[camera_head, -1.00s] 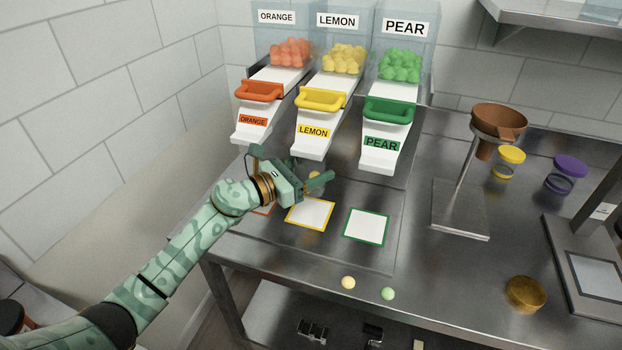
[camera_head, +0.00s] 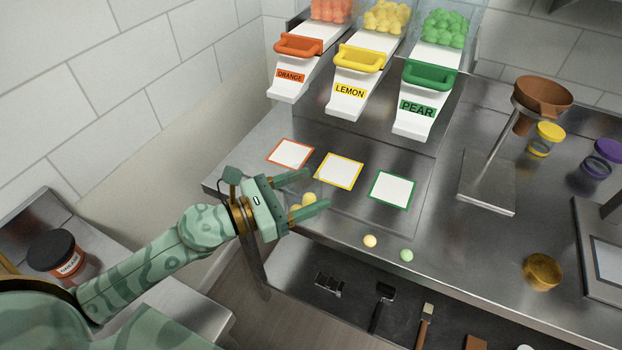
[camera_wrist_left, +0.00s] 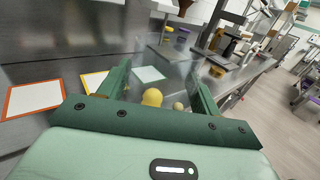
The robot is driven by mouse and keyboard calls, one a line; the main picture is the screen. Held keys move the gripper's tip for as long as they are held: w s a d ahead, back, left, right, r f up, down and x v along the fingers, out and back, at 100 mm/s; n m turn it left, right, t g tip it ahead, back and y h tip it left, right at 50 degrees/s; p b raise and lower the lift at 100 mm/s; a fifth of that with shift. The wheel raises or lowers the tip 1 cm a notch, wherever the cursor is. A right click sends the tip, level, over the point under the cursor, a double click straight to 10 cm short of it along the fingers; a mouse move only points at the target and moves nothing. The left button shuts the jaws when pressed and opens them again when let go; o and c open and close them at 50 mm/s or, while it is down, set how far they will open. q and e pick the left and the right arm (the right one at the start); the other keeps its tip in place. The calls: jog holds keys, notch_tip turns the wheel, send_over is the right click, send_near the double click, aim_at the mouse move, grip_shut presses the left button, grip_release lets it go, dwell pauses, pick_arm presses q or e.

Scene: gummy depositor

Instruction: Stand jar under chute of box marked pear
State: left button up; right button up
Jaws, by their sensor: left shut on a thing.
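The jar's clear wall also shows between the fingers in the left wrist view (camera_wrist_left: 165,72). The box marked pear has green gummies (camera_head: 445,28) and a white chute (camera_head: 415,124) with a green handle (camera_head: 430,75) and a PEAR label. A white mat with a green border (camera_head: 391,190) lies below and in front of that chute. My right gripper is not in view.
The lemon chute (camera_head: 345,103) and orange chute (camera_head: 285,88) stand left of pear, with a yellow-bordered mat (camera_head: 339,170) and an orange-bordered mat (camera_head: 290,153). Loose yellow (camera_head: 369,241) and green (camera_head: 407,255) gummies lie near the front edge. A funnel stand (camera_head: 487,182) is at right.

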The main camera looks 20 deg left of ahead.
pick_arm(q)
jog(key=shift+o, duration=1.1)
jog(key=c, duration=0.5)
jog(key=shift+c, duration=0.2)
